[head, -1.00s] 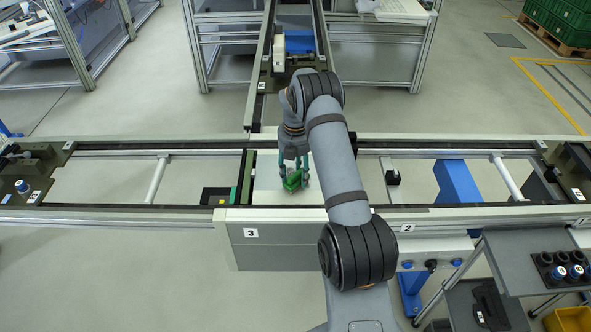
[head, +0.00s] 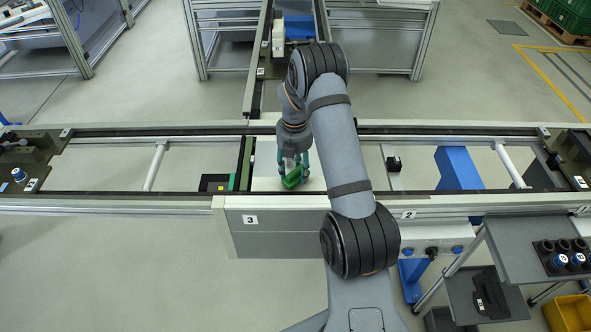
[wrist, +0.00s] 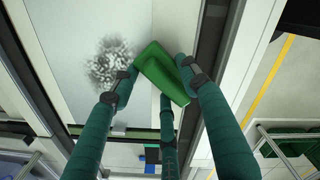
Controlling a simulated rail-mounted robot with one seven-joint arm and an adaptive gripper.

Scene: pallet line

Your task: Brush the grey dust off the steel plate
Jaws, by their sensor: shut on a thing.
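The pale steel plate (head: 266,165) lies across the middle section of the line, partly hidden by my arm. It fills the left of the wrist view (wrist: 85,22). A speckled patch of grey dust (wrist: 110,62) lies on it, left of the brush; I cannot make it out in the head view. My gripper (wrist: 160,80), with teal fingers, is shut on a green brush (wrist: 165,70). The brush (head: 292,180) is tilted over the plate's front part. Its underside is hidden, so I cannot tell whether it touches the plate.
Dark rails (head: 430,192) run along the plate's front and back. A green-and-black bar (head: 245,165) stands at its left, with a black box (head: 214,183) beyond. A small black block (head: 393,163) sits to the right. A grey shelf with dark cups (head: 560,256) stands front right.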

